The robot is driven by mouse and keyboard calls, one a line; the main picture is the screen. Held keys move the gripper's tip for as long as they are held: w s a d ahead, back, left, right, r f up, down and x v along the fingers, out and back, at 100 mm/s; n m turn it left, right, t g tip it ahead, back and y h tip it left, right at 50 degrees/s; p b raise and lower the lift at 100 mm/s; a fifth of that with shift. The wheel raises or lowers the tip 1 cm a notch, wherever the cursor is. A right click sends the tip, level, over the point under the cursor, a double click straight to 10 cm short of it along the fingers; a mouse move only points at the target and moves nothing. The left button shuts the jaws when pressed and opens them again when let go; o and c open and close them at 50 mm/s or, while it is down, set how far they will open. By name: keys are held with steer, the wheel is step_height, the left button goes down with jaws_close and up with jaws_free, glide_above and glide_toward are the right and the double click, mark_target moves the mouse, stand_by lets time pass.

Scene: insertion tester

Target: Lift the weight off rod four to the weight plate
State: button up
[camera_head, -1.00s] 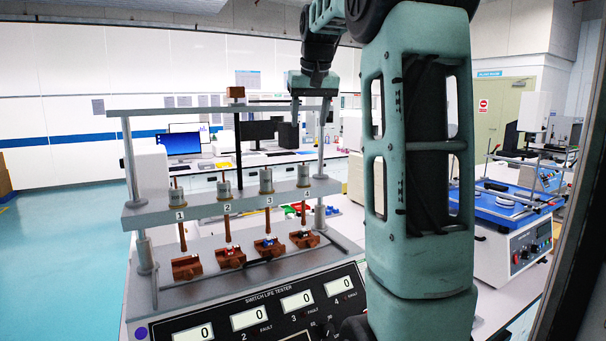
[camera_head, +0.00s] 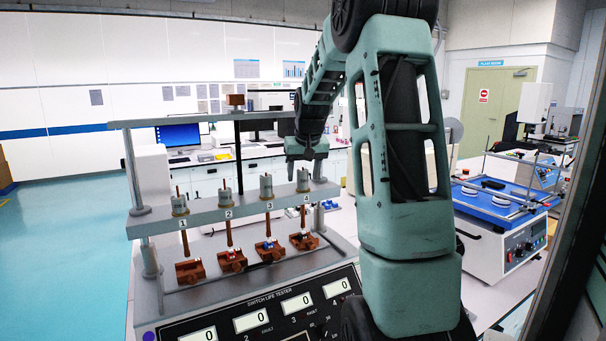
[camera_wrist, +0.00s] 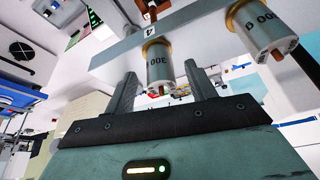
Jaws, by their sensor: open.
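The weight on rod four (camera_head: 303,181) is a grey metal cylinder standing on the tester's crossbeam (camera_head: 240,209), above the label 4. My gripper (camera_head: 304,172) is open right at this weight, fingers pointing down. In the wrist view the weight (camera_wrist: 159,66), marked 300 with a brass-coloured rim, shows between the two spread fingertips (camera_wrist: 163,85). A gap shows on either side of it, and I cannot tell whether either finger touches. Rod four (camera_head: 303,217) is brown and goes down to a brown switch block (camera_head: 303,241). I cannot tell which thing is the weight plate.
The weight on rod three (camera_head: 266,187) stands close to the left, with two similar weights farther along the beam. A metal post (camera_head: 319,193) is just right of weight four. A blue-topped machine (camera_head: 485,199) bearing white round pieces stands at right.

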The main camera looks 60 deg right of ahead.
steer(key=shift+w+d+f, duration=0.1)
steer(key=shift+w+f, duration=0.15)
steer(key=shift+f, duration=0.45)
jaws_close()
steer(key=shift+r, duration=0.1)
step_height(320, 180, up, 10)
steer(key=b, duration=0.3)
